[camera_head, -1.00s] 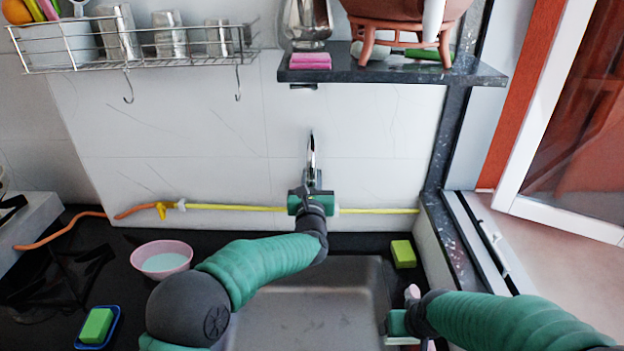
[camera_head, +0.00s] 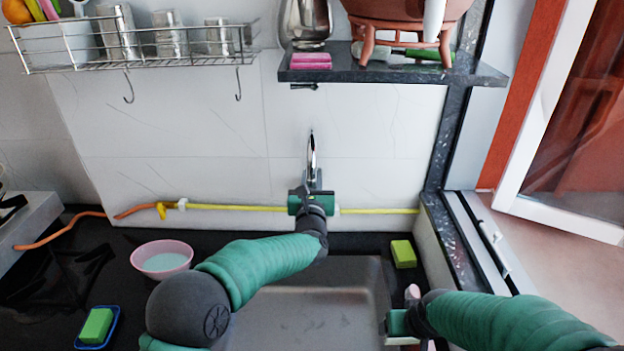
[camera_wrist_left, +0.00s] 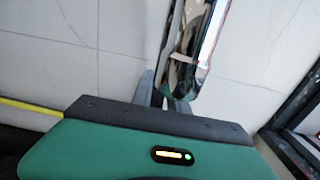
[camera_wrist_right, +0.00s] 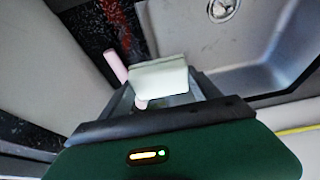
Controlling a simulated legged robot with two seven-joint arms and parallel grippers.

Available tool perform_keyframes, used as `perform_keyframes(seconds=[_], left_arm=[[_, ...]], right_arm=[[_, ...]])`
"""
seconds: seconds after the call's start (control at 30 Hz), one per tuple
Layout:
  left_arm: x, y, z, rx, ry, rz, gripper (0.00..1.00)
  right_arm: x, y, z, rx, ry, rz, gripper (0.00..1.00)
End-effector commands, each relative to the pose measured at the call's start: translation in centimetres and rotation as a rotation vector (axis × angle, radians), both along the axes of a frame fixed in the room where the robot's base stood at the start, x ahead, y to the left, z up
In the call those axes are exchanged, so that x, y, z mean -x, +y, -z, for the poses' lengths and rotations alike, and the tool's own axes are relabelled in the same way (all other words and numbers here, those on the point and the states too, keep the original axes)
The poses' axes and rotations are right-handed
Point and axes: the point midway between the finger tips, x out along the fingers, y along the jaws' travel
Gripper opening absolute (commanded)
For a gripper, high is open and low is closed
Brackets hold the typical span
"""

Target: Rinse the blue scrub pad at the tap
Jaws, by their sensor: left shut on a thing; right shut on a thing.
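My left gripper (camera_head: 312,184) is at the chrome tap (camera_head: 311,150) on the back wall. In the left wrist view its fingers (camera_wrist_left: 165,98) are shut around the lower part of the tap (camera_wrist_left: 185,65). My right gripper (camera_head: 392,324) is low at the sink's right edge. In the right wrist view its fingers (camera_wrist_right: 166,90) are shut on a pale, whitish-green block (camera_wrist_right: 160,78), held over the sink's rim area. I cannot tell whether this is the scrub pad, as no plainly blue pad shows. Running water cannot be made out.
The sink (camera_head: 320,300) looks empty. A green-yellow sponge (camera_head: 403,254) lies to its right. A pink bowl (camera_head: 162,258) and a green block in a blue dish (camera_head: 118,318) are left. A pink rod-like thing (camera_wrist_right: 116,66) is beside the right gripper. A shelf (camera_head: 390,71) juts out above.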

Motion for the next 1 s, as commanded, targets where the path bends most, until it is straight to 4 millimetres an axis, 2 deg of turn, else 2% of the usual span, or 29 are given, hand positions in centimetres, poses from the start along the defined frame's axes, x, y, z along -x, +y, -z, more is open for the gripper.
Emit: perform_keyframes(seconds=[0.17, 0.33, 0.5, 0.77, 0.8, 0.93, 1.0], left_arm=[[0.0, -0.5, 0.7, -0.053, 0.001, 0.002, 0.0], [0.0, -1.7, 0.8, -0.207, 0.0, 0.003, 0.0], [0.0, -2.2, 0.6, -0.296, 0.002, 0.003, 0.0], [0.0, -2.3, 0.5, -0.299, 0.003, 0.004, 0.0], [0.0, -2.3, 0.5, -0.299, 0.003, 0.004, 0.24], [0.0, -2.2, 0.4, -0.299, 0.002, 0.003, 0.41], [0.0, -2.2, 0.4, -0.299, 0.002, 0.002, 0.41]], right_arm=[[0.0, 0.0, 1.5, 0.0, 0.0, 0.0, 0.27], [0.0, 0.0, 3.5, 0.0, 0.0, 0.0, 0.27], [0.0, 0.0, 3.9, 0.0, 0.0, 0.0, 0.27], [0.0, 0.0, 3.7, 0.0, 0.0, 0.0, 0.27], [0.0, 0.0, 3.7, 0.0, 0.0, 0.0, 0.27], [0.0, 0.0, 3.7, 0.0, 0.0, 0.0, 0.27], [0.0, 0.0, 3.7, 0.0, 0.0, 0.0, 0.27]])
